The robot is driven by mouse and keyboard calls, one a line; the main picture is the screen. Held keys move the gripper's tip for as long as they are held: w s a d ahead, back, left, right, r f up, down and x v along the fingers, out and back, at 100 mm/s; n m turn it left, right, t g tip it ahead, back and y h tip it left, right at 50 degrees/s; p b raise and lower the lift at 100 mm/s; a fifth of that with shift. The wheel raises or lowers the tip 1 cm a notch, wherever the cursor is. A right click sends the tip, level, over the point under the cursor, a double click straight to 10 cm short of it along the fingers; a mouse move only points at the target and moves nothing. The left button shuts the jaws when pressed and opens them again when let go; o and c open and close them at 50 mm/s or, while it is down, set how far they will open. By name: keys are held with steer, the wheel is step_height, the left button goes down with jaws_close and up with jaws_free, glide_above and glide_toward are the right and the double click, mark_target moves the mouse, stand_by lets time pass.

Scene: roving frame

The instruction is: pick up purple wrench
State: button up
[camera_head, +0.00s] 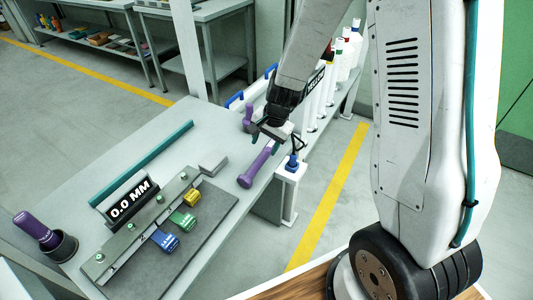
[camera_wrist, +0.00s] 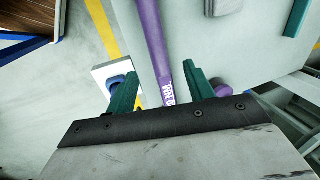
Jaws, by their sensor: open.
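The purple wrench (camera_head: 258,166) lies on the grey table near its right edge, its upper end hidden behind my gripper. In the wrist view the purple wrench (camera_wrist: 152,38) shows as a long bar with white lettering. It runs down between the two green fingers and passes out of sight behind the gripper's dark bar. My gripper (camera_head: 272,132) is over the upper end of the wrench. In the wrist view my gripper (camera_wrist: 160,88) is open, one finger on each side of the bar, with gaps showing. I cannot tell how far above it the fingertips are.
Another purple piece (camera_head: 248,119) stands close left of my gripper. A blue-topped white post (camera_head: 291,175) stands beside the table edge. White bottles (camera_head: 330,85) line up behind the arm. A fixture with coloured blocks (camera_head: 182,220) and a cup with a purple-handled tool (camera_head: 62,247) are at the left.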

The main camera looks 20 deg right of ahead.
mark_target(261, 158)
steer(key=x, duration=0.8)
steer(key=shift+d+f, duration=0.15)
jaws_close()
